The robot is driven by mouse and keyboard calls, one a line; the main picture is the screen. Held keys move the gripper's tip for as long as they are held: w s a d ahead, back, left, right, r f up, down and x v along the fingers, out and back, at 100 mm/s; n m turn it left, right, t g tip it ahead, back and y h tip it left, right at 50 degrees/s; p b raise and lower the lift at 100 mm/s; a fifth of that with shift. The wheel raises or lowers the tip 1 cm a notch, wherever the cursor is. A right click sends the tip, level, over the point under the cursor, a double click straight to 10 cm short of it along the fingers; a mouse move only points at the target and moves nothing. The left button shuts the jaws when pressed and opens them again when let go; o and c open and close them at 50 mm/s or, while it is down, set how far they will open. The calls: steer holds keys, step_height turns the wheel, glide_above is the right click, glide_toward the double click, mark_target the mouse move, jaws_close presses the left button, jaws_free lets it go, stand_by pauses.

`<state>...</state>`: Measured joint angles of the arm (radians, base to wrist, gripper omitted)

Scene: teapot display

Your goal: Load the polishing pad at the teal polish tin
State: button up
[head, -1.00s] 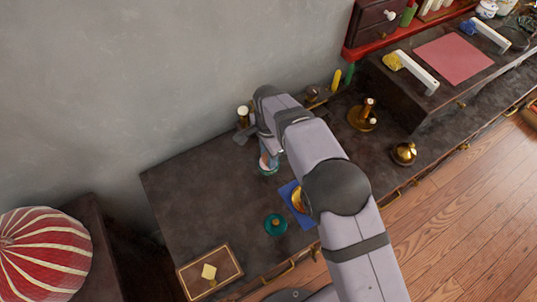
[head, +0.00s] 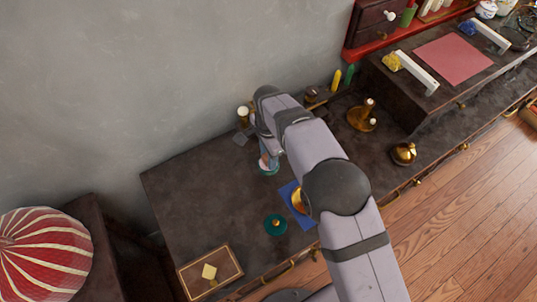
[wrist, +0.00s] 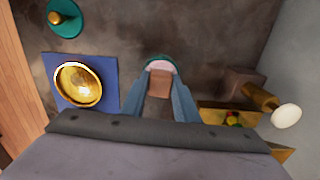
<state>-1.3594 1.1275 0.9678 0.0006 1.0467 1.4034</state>
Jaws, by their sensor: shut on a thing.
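My gripper (wrist: 160,100) is shut on a small brown block, apparently the polishing pad (wrist: 158,85), seen between its two blue-grey fingers in the wrist view. The teal polish tin (wrist: 157,58) is right at the fingertips, with pale pinkish-white contents showing. The fingers and pad hide part of the tin, so I cannot tell whether the pad touches the polish. In the head view the tin's teal rim (head: 268,173) shows beneath my gripper (head: 268,160). A teal lid with a brass knob (head: 275,225) lies apart, nearer the front edge.
A golden vessel (wrist: 78,83) sits on a blue cloth (wrist: 54,66) beside the gripper. A brass piece with a white knob (wrist: 286,116) stands on the other side, near the wall. A framed wooden board (head: 232,270) with a yellow square lies front left. The countertop's left part is clear.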

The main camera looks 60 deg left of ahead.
steer(key=shift+r+p, duration=2.2)
steer(key=shift+r, duration=1.25)
steer(key=shift+w, duration=0.1)
